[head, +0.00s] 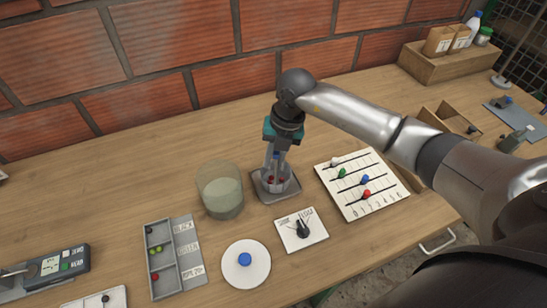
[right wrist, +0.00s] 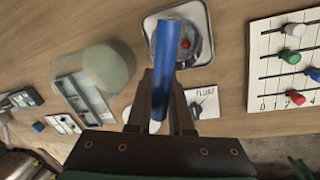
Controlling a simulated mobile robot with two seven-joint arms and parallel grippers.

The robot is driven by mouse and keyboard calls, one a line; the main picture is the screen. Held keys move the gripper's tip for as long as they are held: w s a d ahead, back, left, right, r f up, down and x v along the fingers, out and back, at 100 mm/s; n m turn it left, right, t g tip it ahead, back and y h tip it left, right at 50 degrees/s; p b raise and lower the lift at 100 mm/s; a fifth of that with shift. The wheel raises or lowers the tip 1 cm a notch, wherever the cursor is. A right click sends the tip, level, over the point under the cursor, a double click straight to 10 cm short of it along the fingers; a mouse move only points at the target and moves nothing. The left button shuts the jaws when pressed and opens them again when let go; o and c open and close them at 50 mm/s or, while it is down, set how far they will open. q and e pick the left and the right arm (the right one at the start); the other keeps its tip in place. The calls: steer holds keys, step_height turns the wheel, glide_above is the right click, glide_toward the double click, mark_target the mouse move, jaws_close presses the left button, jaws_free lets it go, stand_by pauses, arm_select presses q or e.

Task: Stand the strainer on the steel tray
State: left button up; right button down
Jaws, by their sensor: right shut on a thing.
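The strainer (head: 275,182) has a blue handle and a clear or greyish basket with red pieces inside. My right gripper (head: 277,160) is shut on the upright blue handle from above. In the right wrist view the blue handle (right wrist: 166,50) stands between the two fingers (right wrist: 160,115). The square steel tray (head: 292,196) lies directly under the basket; its rounded rim (right wrist: 207,30) shows around the basket in the right wrist view. The basket is within the tray's outline; whether its bottom touches the tray I cannot tell. My left gripper is not in view.
A glass vessel of cloudy liquid (head: 221,188) stands close left of the tray. A knob plate (head: 301,230) lies in front, a slider board (head: 362,180) to the right. A sorting tray (head: 163,262) and a round white plate with blue knob (head: 247,266) lie front left.

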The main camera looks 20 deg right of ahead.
steer(key=c, duration=0.7)
jaws_free()
steer(key=shift+c, duration=0.2)
steer(key=shift+r, duration=0.1)
step_height(320, 180, up, 15)
steer(key=s+d+p, duration=0.1)
steer(key=d, duration=0.1)
steer(key=shift+s+d, duration=0.15)
steer(key=shift+d, duration=0.2)
